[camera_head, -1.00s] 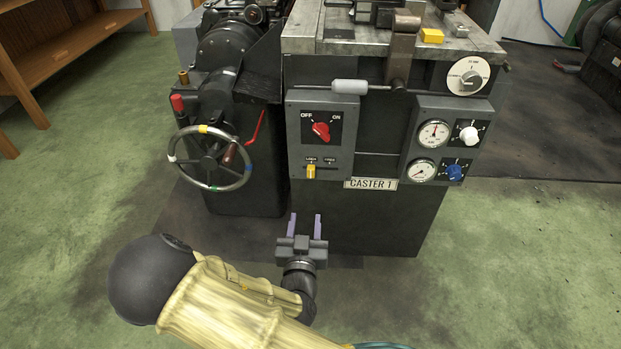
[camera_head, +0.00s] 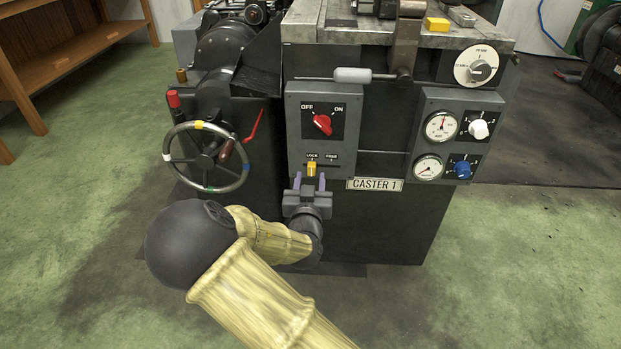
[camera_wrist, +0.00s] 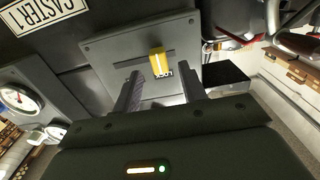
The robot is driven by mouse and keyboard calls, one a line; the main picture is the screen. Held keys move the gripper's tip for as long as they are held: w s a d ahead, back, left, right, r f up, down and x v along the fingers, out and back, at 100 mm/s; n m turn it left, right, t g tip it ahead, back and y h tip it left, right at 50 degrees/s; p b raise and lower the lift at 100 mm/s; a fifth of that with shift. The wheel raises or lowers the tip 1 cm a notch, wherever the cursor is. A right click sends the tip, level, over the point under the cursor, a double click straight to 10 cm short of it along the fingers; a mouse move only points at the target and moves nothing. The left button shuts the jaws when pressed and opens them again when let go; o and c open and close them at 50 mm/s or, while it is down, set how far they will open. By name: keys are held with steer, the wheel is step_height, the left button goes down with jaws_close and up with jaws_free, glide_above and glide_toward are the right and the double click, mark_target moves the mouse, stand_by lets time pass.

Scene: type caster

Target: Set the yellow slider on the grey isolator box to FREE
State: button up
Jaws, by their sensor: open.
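The grey isolator box (camera_head: 296,128) is on the front of the caster, with a red OFF/ON knob (camera_head: 322,124) above a slot. The yellow slider (camera_head: 311,168) sits at the left end of the slot, under the LOCK label; FREE is marked to its right. My gripper (camera_head: 310,184) is open just below and in front of the slider. In the wrist view the slider (camera_wrist: 159,62) shows beyond and between the two fingers (camera_wrist: 161,92), with nothing held. The wrist view is upside down, and the FREE label is not readable there.
A handwheel (camera_head: 209,157) stands left of the box, with a red lever (camera_head: 253,126) near it. A gauge panel (camera_head: 452,100) is on the right, and a CASTER 1 plate (camera_head: 375,184) lies between. A horizontal rod with a grey handle (camera_head: 353,75) crosses above the box.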

mark_target(311, 171)
steer(key=w, duration=0.2)
steer(key=shift+w+f+b, duration=0.15)
steer(key=shift+w+b, duration=0.15)
steer(key=shift+w+d, duration=0.2)
steer(key=shift+w, duration=0.2)
steer(key=shift+a, duration=0.1)
jaws_close()
